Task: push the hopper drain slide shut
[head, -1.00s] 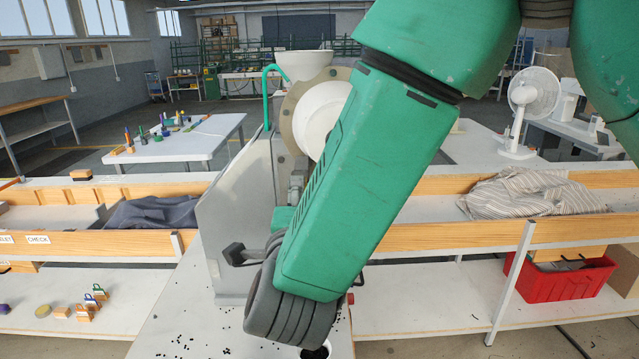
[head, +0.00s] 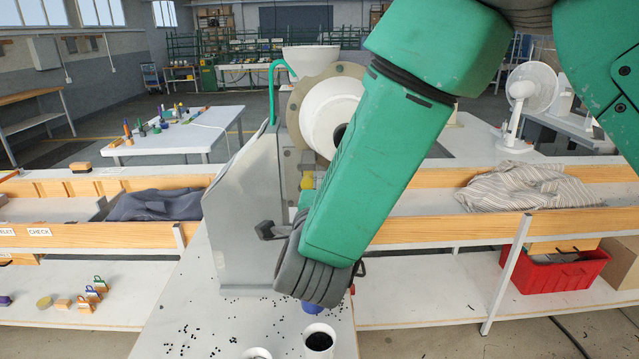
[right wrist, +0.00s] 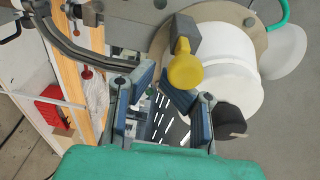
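The press (head: 240,215) stands on the bench with a white hopper cone (head: 310,60) and a round white drum (head: 322,112). In the right wrist view, a yellow knob (right wrist: 187,72) on a grey block sits in front of the white drum (right wrist: 222,65); I cannot tell for certain that it is the drain slide's handle. My right gripper (right wrist: 161,88) is open and empty. The knob is just beyond its right finger in that picture; I cannot tell whether they touch. In the head view my right arm hides the fingers. My left gripper is out of view.
A cup of black bits (head: 319,342) and a blue cup (head: 312,307) stand below my right wrist. Loose black bits lie on the bench (head: 180,310). A dark cloth (head: 150,205) and a striped cloth (head: 525,190) lie in trays either side.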

